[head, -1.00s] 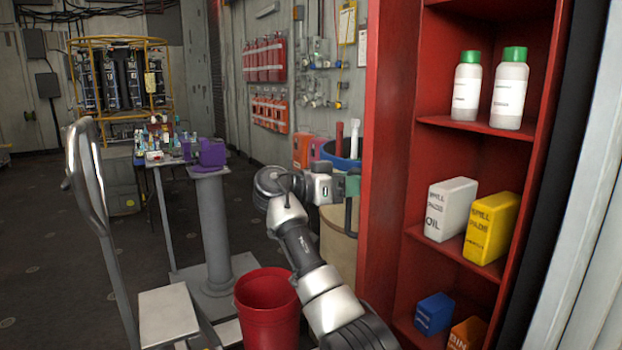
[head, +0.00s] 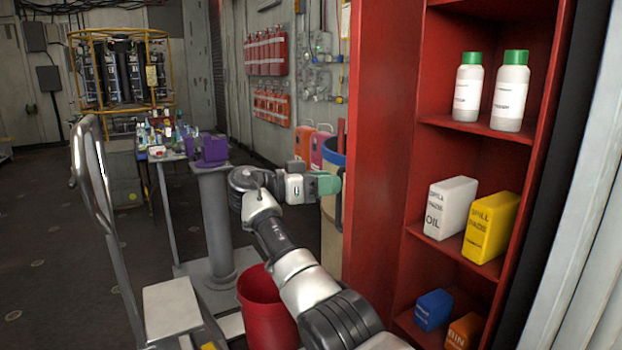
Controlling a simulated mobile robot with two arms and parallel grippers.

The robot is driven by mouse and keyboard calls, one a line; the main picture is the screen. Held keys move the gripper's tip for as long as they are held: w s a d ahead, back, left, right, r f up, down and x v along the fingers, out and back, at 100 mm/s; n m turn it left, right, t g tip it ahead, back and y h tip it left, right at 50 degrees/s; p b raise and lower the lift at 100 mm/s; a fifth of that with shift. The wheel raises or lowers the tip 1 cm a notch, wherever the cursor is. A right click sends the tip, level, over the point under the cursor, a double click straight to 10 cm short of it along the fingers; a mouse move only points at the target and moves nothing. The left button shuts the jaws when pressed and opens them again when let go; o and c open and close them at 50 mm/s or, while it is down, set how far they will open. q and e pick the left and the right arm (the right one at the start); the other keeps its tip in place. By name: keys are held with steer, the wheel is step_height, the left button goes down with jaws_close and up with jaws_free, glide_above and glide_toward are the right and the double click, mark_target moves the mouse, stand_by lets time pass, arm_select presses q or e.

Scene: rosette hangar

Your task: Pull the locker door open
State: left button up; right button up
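The red locker stands open at the right, with its shelves (head: 465,130) in view. Its red door (head: 378,120) is swung out, seen at a steep angle along the left side of the opening. The fingertips are partly hidden by the door edge. My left gripper is not in view.
White bottles and boxes (head: 450,208) stand on the locker shelves. A red bucket (head: 268,305) is below my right arm. A grey pedestal (head: 215,220) and a trolley (head: 172,308) stand to the left. Open floor lies at far left.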

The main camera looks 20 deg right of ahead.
arm_select(q)
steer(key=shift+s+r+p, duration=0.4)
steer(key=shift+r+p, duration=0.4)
steer(key=shift+p, duration=0.05)
arm_select(e)
steer(key=shift+w+a, duration=0.45)
steer(key=shift+a, duration=0.2)
steer(key=shift+w+a, duration=0.45)
steer(key=shift+a, duration=0.15)
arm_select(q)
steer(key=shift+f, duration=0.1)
arm_select(e)
steer(key=shift+c, duration=0.3)
